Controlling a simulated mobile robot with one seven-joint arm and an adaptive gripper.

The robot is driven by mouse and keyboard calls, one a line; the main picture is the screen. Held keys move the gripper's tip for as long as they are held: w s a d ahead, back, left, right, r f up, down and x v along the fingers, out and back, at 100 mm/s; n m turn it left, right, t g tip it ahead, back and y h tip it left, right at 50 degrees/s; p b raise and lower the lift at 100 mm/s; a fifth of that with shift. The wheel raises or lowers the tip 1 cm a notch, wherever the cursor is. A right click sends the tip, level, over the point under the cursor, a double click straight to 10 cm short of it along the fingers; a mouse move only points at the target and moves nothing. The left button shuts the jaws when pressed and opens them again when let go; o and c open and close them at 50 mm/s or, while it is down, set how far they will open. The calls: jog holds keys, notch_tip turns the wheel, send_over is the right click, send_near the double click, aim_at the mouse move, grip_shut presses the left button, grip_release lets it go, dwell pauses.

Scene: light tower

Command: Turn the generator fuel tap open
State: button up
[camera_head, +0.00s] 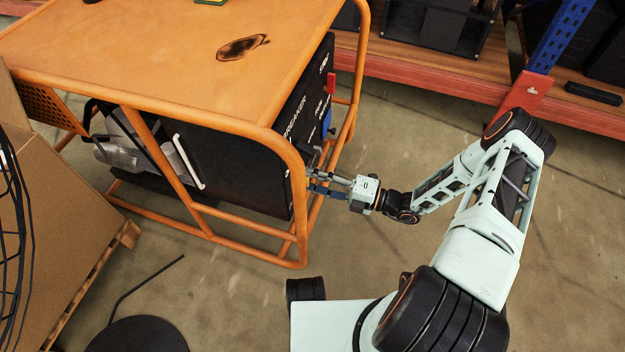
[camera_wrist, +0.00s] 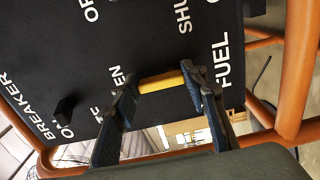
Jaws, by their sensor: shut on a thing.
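The generator (camera_head: 160,50) has an orange tube frame and a black control panel (camera_head: 300,115) on its right end. In the wrist view, the fuel tap shows as a yellow bar (camera_wrist: 161,82) on the black panel, near the white word FUEL. My gripper (camera_wrist: 163,90) is shut on the bar, which spans between its two black fingertips. One finger partly covers the OPEN label; SHUT shows higher up. In the head view, my gripper (camera_head: 318,180) reaches in at the panel's lower part, and the tap cannot be made out.
Orange frame tubes (camera_wrist: 300,70) pass close to my gripper. A black breaker lever (camera_wrist: 64,108) stands on the panel. A red part (camera_head: 331,83) and a blue part (camera_head: 327,120) stick out from it. A shelf with an orange beam (camera_head: 440,85) stands behind; a cardboard box (camera_head: 60,215) is left.

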jog(key=o, duration=1.2)
jog(key=shift+c, duration=0.2)
jog(key=shift+d, duration=0.15)
jog(key=v, duration=1.2)
